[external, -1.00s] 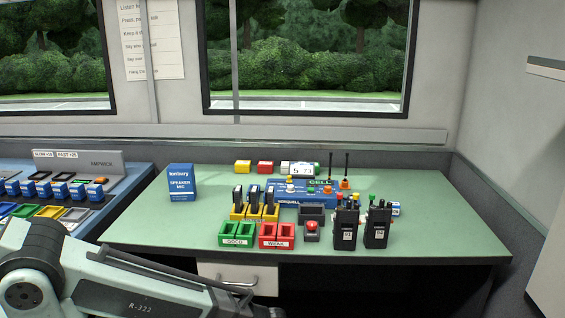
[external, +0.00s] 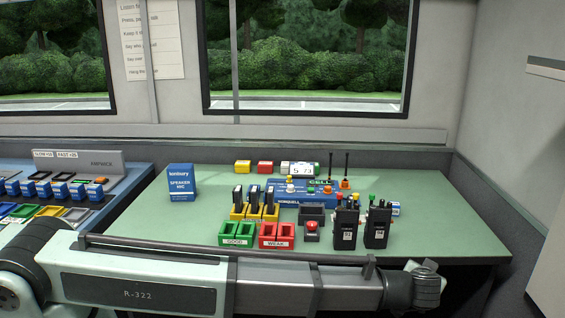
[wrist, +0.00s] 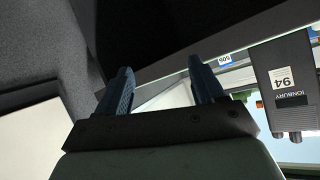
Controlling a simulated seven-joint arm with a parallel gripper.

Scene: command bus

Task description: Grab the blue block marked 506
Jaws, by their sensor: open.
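The blue block marked 506 (wrist: 225,61) shows in the wrist view as a small blue edge with a white label, upside down, right of my fingers near the table edge. In the external view, a small blue and white item (external: 396,209) sits just right of the black radios; its number is too small to read. My gripper (wrist: 160,66) is open, with two dark blue fingers apart and nothing between them. The block is outside the fingers, apart from them. In the external view my gripper itself is hidden, and my arm lies across the table's front.
Two radios (external: 346,229) stand at the table's right front. The right tabletop (external: 450,215) is clear.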

